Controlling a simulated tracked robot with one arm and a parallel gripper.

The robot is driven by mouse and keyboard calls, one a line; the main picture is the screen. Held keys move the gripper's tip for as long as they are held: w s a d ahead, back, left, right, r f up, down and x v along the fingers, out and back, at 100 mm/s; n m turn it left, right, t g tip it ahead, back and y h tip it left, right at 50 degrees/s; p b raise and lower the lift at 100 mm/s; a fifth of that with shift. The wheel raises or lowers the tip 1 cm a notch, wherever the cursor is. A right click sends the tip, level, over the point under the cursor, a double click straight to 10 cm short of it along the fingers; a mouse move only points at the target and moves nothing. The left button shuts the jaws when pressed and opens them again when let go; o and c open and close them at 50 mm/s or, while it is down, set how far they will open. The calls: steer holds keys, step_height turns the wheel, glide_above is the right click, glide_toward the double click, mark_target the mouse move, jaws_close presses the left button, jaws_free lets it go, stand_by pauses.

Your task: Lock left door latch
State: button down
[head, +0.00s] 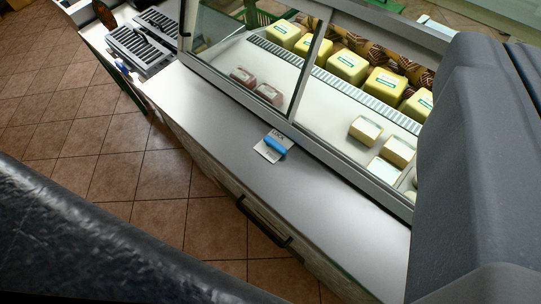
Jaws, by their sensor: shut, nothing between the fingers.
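A blue latch lever (276,146) sits on a pale plate (269,154) marked "LOCK". The plate lies on the grey counter ledge (215,125) in front of the glass display case. The lever lies across the plate and slants slightly down to the right; the wording below it is too small to read. A glass door (243,62) with a metal frame stands behind and to the left of the latch. My gripper is not in view, so its place relative to the latch does not show. Dark parts of my own body fill the lower left and right.
Yellow cheese blocks (347,66) and red packs (268,93) are inside the case. A dark bar handle (263,222) projects from the counter front. A dark-slotted machine (144,42) stands at upper left. Tiled floor (120,160) is open at left.

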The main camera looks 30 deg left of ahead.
mark_target(275, 146)
steer(key=w+a+f+n+g+y+p, duration=0.1)
steer(key=w+a+f+n+g, duration=0.25)
steer(key=f, duration=0.55)
steer(key=w+a+f+n+p, duration=0.2)
steer(key=w+a+f, duration=0.35)
steer(key=f, duration=0.45)
steer(key=w+a+f+n+g+y+p, duration=0.1)
steer(key=w+a+f+n+g, duration=0.25)
steer(key=f, duration=0.55)
steer(key=a+f+n+g+p, duration=0.1)
steer(key=a+f, duration=0.5)
steer(key=f, duration=0.8)
steer(key=n+p, duration=0.1)
steer(key=n, duration=0.1)
steer(key=shift+s+a+f+n, duration=0.15)
steer(key=shift+s+f+n, duration=0.15)
steer(key=shift+n, duration=0.1)
steer(key=b+x, duration=0.1)
steer(key=x, duration=0.8)
steer(key=shift+a+f, duration=0.1)
steer(key=shift+f, duration=0.1)
steer(key=w, duration=0.2)
steer(key=shift+w+d+f, duration=0.25)
steer(key=shift+w+d, duration=0.1)
steer(key=shift+w, duration=0.05)
steer(key=shift+w+d+r, duration=0.1)
steer(key=shift+w+d, duration=0.15)
steer(key=shift+w, duration=0.4)
